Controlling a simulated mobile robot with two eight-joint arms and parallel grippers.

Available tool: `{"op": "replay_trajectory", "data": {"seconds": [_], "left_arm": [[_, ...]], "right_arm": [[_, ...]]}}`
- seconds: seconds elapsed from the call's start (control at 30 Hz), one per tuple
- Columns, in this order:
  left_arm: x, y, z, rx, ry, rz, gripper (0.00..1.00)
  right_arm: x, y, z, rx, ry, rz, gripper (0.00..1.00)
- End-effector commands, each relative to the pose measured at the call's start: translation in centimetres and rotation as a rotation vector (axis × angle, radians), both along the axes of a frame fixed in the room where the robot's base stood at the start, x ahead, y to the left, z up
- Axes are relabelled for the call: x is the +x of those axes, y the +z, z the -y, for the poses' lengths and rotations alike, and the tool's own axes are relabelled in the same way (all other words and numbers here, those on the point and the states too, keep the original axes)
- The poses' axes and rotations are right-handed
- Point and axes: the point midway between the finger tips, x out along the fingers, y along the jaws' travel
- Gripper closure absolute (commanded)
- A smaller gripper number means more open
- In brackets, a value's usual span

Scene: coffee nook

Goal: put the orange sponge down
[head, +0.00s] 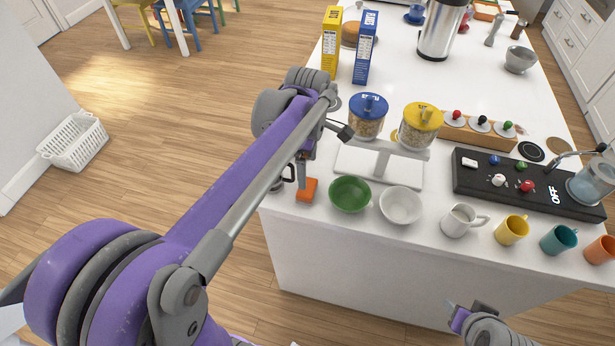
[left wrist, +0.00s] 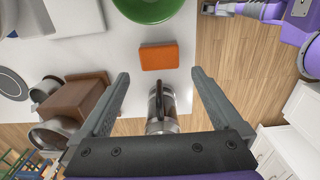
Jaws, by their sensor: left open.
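The orange sponge (head: 307,190) lies on the white counter near its front left corner, beside the green bowl (head: 350,194). In the left wrist view the sponge (left wrist: 158,56) shows whole, just beyond the tips of my left gripper (left wrist: 160,76). The jaws are spread wide and neither finger appears to touch it. In the head view my left gripper (head: 301,172) is by the sponge, partly hidden by my arm. My right gripper (head: 470,317) is at the bottom right, in front of the counter; its jaws are not clear.
A glass-and-metal pot with a handle (left wrist: 160,108) shows between the left fingers, close to the counter edge. A white bowl (head: 400,205), a white pitcher (head: 461,220) and several mugs line the front edge. A scale-like white stand (head: 379,164) and jars are behind.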

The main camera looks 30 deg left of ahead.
Motion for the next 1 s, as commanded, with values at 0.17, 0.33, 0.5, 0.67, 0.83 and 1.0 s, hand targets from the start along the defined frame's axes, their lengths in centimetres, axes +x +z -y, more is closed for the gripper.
{"op": "replay_trajectory", "data": {"seconds": [0.17, 0.33, 0.5, 0.67, 0.83, 1.0], "left_arm": [[0.0, 2.3, 0.0, 0.0, 0.0, 0.0, 0.0], [-0.9, 2.7, 0.6, 0.006, -0.106, 0.029, 0.0], [-4.6, 1.2, 2.7, 0.061, -0.548, 0.148, 0.0], [-8.6, -1.5, 4.8, 0.19, -1.084, 0.272, 0.0], [-11.7, -4.3, 6.1, 0.353, -1.522, 0.345, 0.0], [-13.1, -5.7, 6.7, 0.45, -1.73, 0.365, 0.0]], "right_arm": [[0.1, 0.2, 0.0, 0.0, 0.0, 0.002, 0.5], [0.1, 0.3, 0.0, 0.0, 0.0, 0.002, 0.5], [0.1, 0.2, 0.0, 0.0, 0.0, 0.002, 0.5], [0.1, 0.2, 0.0, 0.0, 0.0, 0.002, 0.5], [0.1, 0.2, 0.0, 0.0, 0.0, 0.002, 0.5], [0.1, 0.2, 0.0, 0.0, 0.0, 0.002, 0.5]]}}
